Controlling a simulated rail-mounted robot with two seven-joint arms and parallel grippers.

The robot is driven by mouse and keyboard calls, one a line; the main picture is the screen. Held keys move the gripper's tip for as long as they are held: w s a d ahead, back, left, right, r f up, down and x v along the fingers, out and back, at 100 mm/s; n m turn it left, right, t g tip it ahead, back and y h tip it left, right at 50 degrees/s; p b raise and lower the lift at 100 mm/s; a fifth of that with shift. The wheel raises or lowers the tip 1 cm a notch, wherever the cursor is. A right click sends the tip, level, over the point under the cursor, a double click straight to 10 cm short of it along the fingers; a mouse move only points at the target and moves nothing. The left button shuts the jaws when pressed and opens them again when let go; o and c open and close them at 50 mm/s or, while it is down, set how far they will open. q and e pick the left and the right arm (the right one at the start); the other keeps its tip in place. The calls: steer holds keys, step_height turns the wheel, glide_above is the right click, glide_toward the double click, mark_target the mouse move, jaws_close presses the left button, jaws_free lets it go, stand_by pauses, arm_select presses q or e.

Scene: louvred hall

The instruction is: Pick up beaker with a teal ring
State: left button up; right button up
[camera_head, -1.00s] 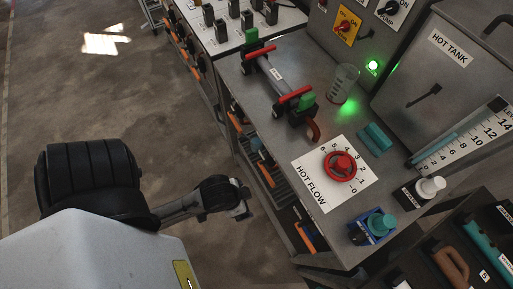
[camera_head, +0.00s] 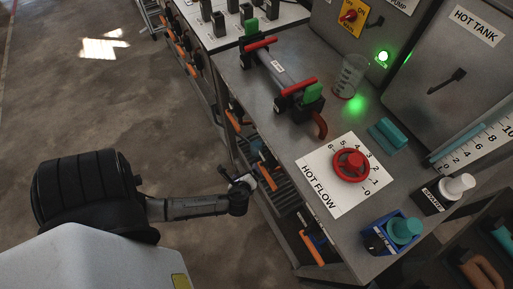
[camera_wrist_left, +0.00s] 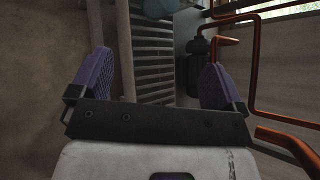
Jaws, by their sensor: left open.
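A clear beaker (camera_head: 349,76) with markings stands upright on the grey bench (camera_head: 290,140), beside a green light; I cannot make out a teal ring on it. My left gripper (camera_head: 240,184) is low at the left side of the bench, well apart from the beaker. In the left wrist view my left gripper (camera_wrist_left: 157,85) shows two purple-padded fingers spread wide with nothing between them. The beaker is not in the wrist view. My right gripper is not in view.
A red-handled valve assembly (camera_head: 279,73) lies left of the beaker. Orange pipes (camera_wrist_left: 250,70) show in the wrist view.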

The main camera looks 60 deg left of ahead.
mark_target(254, 147)
arm_select(q)
steer(key=w+a+f+m+t+b, duration=0.1)
steer(key=w+a+f+m, duration=0.1)
steer(key=a+m, duration=0.1)
steer(key=w+a+f+m+t+b, duration=0.1)
steer(key=w+a+m, duration=0.2)
steer(key=w+a+f+m+t+y+b, duration=0.1)
steer(key=w+a+f+m, duration=0.1)
steer(key=a+m, duration=0.1)
steer(key=shift+w+a+f, duration=0.3)
steer(key=shift+a+f, duration=0.05)
steer(key=shift+a, duration=0.25)
steer(key=shift+w+a+f+b, duration=0.15)
steer(key=shift+w+a+b, duration=0.25)
steer(key=shift+w+a, duration=0.05)
steer(key=shift+w+a+f+b, duration=0.3)
steer(key=shift+w+a+b, duration=0.1)
steer(key=shift+w+b, duration=0.15)
steer(key=b+x, duration=0.2)
steer(key=x, duration=0.1)
steer(key=shift+w, duration=0.2)
steer(key=shift+w+a, duration=0.15)
steer(key=shift+w, duration=0.1)
steer(key=shift+r, duration=0.1)
steer(key=shift+c, duration=0.3)
